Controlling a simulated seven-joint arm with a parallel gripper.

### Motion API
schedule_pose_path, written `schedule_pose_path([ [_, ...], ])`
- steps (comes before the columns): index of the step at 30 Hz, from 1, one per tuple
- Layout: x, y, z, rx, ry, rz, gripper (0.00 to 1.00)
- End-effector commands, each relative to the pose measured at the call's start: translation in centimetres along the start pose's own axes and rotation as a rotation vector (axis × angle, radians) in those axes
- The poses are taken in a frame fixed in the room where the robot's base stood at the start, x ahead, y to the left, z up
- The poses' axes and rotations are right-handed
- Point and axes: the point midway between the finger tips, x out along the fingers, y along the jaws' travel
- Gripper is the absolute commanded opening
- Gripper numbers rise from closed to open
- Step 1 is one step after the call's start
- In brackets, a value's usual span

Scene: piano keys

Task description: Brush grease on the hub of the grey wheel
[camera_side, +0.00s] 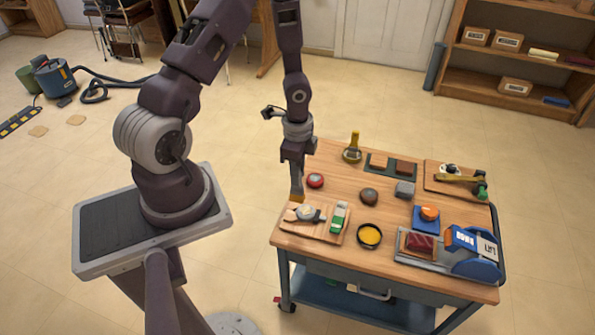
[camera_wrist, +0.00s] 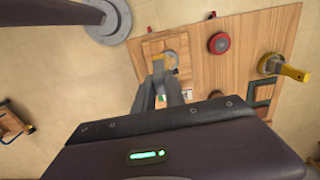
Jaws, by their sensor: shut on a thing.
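My gripper (camera_side: 297,178) is shut on a small brush with a yellow-orange end (camera_side: 296,197), pointing down over the left edge of the cart top. In the wrist view the fingers (camera_wrist: 166,88) close around it, and its yellow end (camera_wrist: 158,62) shows beyond them. A grey wheel (camera_side: 306,212) lies on a wooden board at the front left; it also shows in the wrist view (camera_wrist: 171,57). The brush end is close to the wheel; I cannot tell whether they touch. A black-rimmed dish of yellow grease (camera_side: 369,236) stands to the right of the board.
A green and white object (camera_side: 339,217) is on the wooden board (camera_side: 291,225). A red round item (camera_side: 315,180) and a dark round item (camera_side: 369,196) stand behind. A yellow-handled item (camera_side: 352,150) is at the back.

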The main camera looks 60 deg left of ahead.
Motion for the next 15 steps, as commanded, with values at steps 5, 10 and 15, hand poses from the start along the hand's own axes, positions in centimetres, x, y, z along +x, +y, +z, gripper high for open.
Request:
schedule_pose_path([
  [5,1.6,0.1,0.0,0.003,0.000,0.002,0.00],
  [10,3.1,0.1,0.0,0.002,-0.001,0.001,0.00],
  [15,4.7,0.1,0.0,0.002,-0.001,0.002,0.00],
])
